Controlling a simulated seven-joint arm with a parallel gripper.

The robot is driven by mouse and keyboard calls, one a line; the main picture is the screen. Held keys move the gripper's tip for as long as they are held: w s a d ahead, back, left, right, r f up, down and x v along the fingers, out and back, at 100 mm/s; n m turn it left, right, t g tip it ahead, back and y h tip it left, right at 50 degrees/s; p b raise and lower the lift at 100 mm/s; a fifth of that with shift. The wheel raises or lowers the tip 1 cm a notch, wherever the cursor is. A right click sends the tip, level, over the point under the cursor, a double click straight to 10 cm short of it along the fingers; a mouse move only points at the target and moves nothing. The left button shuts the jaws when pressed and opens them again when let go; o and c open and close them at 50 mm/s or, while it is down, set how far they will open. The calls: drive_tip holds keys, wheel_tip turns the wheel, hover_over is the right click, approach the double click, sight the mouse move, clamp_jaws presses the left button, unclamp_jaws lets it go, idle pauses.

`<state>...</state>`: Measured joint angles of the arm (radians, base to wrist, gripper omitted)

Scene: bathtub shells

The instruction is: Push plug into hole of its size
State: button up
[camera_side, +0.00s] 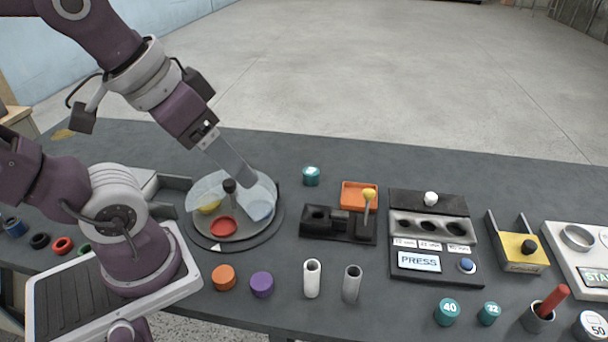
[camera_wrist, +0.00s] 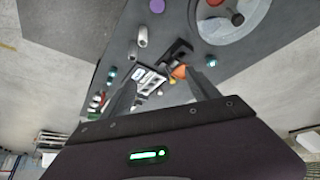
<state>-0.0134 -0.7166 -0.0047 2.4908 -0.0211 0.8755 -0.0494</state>
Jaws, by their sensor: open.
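Teal numbered plugs stand on the grey bench: one marked 40 (camera_side: 447,312), a smaller one marked 32 (camera_side: 489,314), and one behind the turntable (camera_side: 311,176) whose number is unclear. A plug or block marked 50 (camera_side: 592,326) is cut off at the right edge. A white panel (camera_side: 566,262) at the far right carries a round ring-like opening (camera_side: 577,238); its remaining part is out of frame. My gripper (camera_side: 246,182) is open and empty, raised above the bench and overlapping the turntable in the side view. Its spread fingers (camera_wrist: 160,80) show in the wrist view with nothing between them.
A turntable (camera_side: 262,232) with a clear cover stands left of centre. An orange tray (camera_side: 350,190), a black lever fixture (camera_side: 320,232), a PRESS panel (camera_side: 432,275) and a yellow bracket (camera_side: 517,262) rise from the bench. Two upright tubes (camera_side: 312,280) and coloured discs stand in front.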

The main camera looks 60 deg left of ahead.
drive_tip(key=w+n, duration=0.8)
drive_tip(key=w, duration=0.2)
drive_tip(key=n+g+y, duration=0.1)
drive_tip(key=n+y, duration=0.1)
drive_tip(key=n, duration=3)
hover_over(311, 171)
drive_tip(key=s, duration=0.3)
wheel_tip(311, 171, down, 24)
drive_tip(key=x, duration=0.4)
drive_tip(key=d+x, duration=0.1)
drive_tip(key=x, duration=0.2)
drive_tip(key=shift+s+d+f, duration=0.1)
drive_tip(key=shift+d+f, duration=0.05)
drive_tip(key=shift+f, duration=0.1)
drive_tip(key=shift+r, duration=0.15)
clamp_jaws()
